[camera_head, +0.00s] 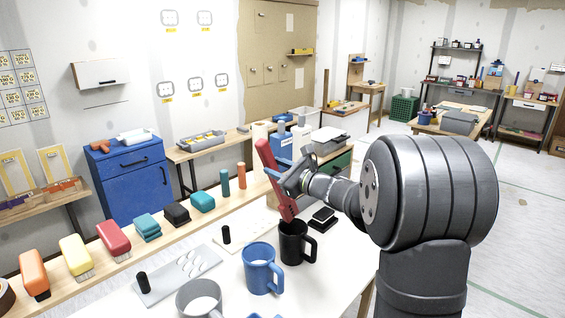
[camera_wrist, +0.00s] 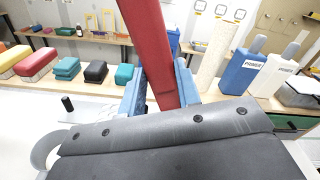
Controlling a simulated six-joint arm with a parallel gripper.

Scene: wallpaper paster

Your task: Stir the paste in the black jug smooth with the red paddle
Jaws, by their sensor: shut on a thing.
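The red paddle (camera_head: 270,168) is held nearly upright in my gripper (camera_head: 291,172), tilted a little. In the wrist view the paddle (camera_wrist: 148,45) runs up between the blue fingers of my gripper (camera_wrist: 160,92), which are shut on it. The black jug (camera_head: 294,244) stands on the white table at the front, directly below. The paddle's lower end is at or just above the jug's mouth; I cannot tell whether it is inside. The paste in the jug is hidden from this angle.
A blue mug (camera_head: 262,268) stands just left of the black jug, and a grey mug (camera_head: 200,298) stands farther left. Several coloured brushes, including a red one (camera_head: 114,240), line the shelf at left.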

